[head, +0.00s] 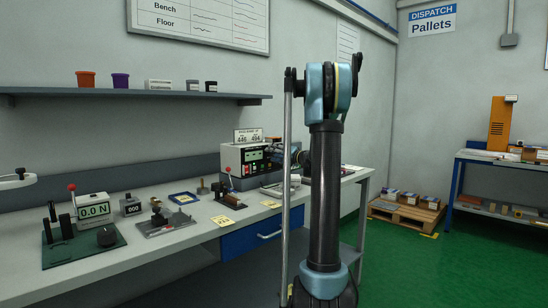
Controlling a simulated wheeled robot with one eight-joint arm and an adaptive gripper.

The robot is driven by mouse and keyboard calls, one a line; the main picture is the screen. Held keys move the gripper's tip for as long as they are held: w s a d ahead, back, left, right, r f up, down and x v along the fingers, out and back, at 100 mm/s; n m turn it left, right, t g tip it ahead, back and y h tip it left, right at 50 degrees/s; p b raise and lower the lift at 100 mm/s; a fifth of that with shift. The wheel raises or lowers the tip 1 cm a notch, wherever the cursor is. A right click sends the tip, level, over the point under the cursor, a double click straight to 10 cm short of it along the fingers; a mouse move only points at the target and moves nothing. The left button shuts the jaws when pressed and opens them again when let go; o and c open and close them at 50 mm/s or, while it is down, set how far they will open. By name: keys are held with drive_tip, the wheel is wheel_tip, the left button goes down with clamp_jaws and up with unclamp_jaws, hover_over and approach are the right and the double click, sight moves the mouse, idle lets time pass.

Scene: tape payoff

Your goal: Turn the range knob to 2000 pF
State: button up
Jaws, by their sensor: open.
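A grey bench instrument (236,158) with a dark front panel and a small lit green display stands at the back of the bench, left of my arm. A range knob and its 2000 pF mark are too small to make out; part of the instrument's right side is hidden by my arm. My gripper (300,160) shows only as a dark shape beside the instrument's right end, partly behind my arm. Its jaws are open. I cannot tell whether it touches anything.
A red-knobbed lever (229,172) stands before the instrument.

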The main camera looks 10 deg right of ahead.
clamp_jaws()
drive_tip(key=shift+m, duration=0.7)
unclamp_jaws()
drive_tip(key=shift+s+d, duration=0.1)
drive_tip(key=v, duration=1.1)
drive_tip(key=shift+s+d, duration=0.2)
drive_tip(key=shift+s, duration=0.1)
drive_tip(key=shift+f, duration=0.15)
